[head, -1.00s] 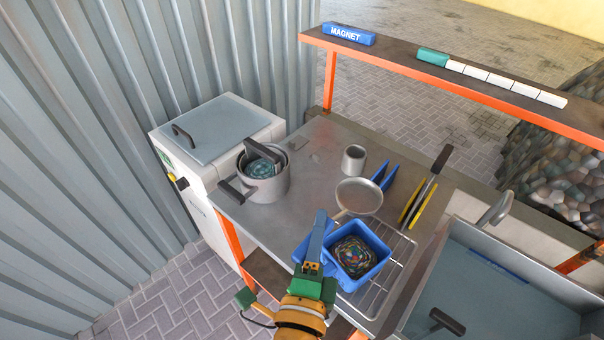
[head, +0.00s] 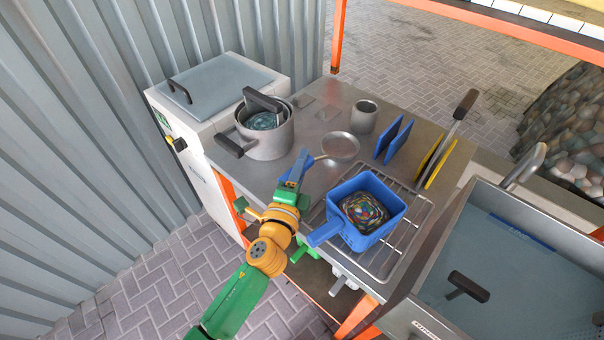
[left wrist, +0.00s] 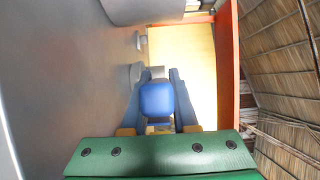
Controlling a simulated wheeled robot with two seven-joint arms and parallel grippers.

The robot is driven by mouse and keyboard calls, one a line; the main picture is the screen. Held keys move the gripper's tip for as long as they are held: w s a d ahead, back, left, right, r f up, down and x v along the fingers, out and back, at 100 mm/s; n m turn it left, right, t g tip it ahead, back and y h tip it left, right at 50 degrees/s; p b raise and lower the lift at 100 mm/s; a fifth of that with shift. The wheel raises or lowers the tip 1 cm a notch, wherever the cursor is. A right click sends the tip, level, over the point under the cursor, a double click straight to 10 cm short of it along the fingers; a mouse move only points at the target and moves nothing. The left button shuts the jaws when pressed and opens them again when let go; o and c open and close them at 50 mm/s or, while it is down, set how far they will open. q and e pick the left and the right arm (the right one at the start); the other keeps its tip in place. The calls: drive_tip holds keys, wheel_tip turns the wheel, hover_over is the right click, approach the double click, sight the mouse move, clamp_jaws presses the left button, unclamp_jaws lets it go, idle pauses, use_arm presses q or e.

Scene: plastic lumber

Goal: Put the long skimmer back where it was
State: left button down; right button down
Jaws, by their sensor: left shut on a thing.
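The long skimmer has a round grey head (head: 340,147) and a thin handle. In the head view its head is over the steel counter, left of the blue holders and in front of the grey cup. My left gripper (head: 297,172) is shut on its handle end, which shows as a blue block (left wrist: 158,98) between the fingers in the left wrist view. I cannot tell whether the head touches the counter. The gripper hides part of the handle. My right gripper is not in view.
A grey pot (head: 265,140) stands at the left, a grey cup (head: 363,117) behind the skimmer. A blue square pan (head: 375,232) sits on the wire rack (head: 418,235) at front right. Blue boards (head: 393,139) and yellow boards (head: 436,160) stand upright; the sink (head: 480,260) is right.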

use_arm(q)
drive_tip(key=shift+w+r, duration=0.1)
drive_tip(key=shift+f, duration=0.2)
drive_tip(key=c, duration=0.7)
unclamp_jaws()
drive_tip(key=shift+r, duration=0.15)
drive_tip(key=s, duration=0.4)
drive_tip(key=s+a+b, duration=0.1)
drive_tip(key=s, duration=0.3)
drive_tip(key=s+a, duration=0.1)
drive_tip(key=s, duration=0.3)
drive_tip(key=shift+a+r+b, duration=0.1)
drive_tip(key=shift+a+b, duration=0.05)
drive_tip(key=shift+b, duration=0.2)
